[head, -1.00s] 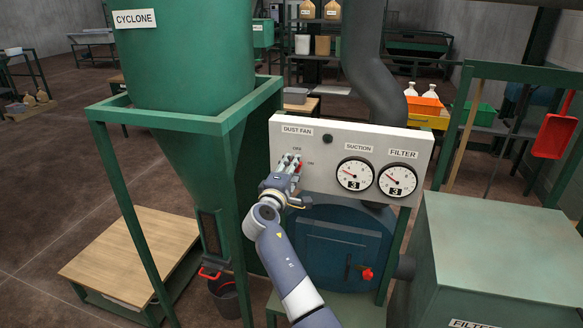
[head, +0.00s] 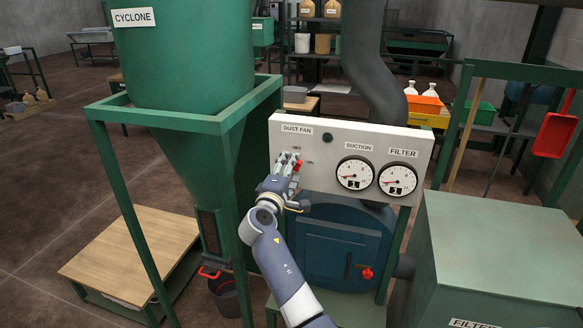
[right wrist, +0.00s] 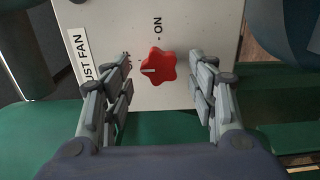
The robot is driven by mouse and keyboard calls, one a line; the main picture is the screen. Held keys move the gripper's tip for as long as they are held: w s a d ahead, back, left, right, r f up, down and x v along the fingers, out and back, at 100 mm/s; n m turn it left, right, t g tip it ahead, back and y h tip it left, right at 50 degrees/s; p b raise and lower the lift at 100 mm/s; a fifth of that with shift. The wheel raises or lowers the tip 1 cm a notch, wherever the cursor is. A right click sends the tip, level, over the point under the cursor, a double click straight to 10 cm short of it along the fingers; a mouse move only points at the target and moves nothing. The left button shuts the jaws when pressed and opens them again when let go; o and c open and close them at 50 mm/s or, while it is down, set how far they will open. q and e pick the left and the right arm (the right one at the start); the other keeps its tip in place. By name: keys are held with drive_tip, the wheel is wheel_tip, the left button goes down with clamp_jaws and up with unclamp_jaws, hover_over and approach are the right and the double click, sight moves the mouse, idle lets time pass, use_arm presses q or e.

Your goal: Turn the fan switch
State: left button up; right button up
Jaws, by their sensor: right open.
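The fan switch is a red star-shaped knob (right wrist: 158,66) on the white panel (head: 330,137), below the DUST FAN label (head: 297,129). In the right wrist view its white mark points toward the partly hidden OFF label; the ON label (right wrist: 157,27) is clear of it. My right gripper (right wrist: 162,82) is open, with its fingers on either side of the knob and gaps between. In the head view the gripper (head: 287,163) mostly covers the knob. My left gripper is not in view.
The suction gauge (head: 355,174) and filter gauge (head: 397,180) are right of the knob, needles low at left. The green cyclone frame (head: 225,118) stands close left. A blue round door (head: 340,235) is below the panel, and a green filter box (head: 500,250) at right.

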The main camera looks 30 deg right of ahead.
drive_tip(key=v, duration=1)
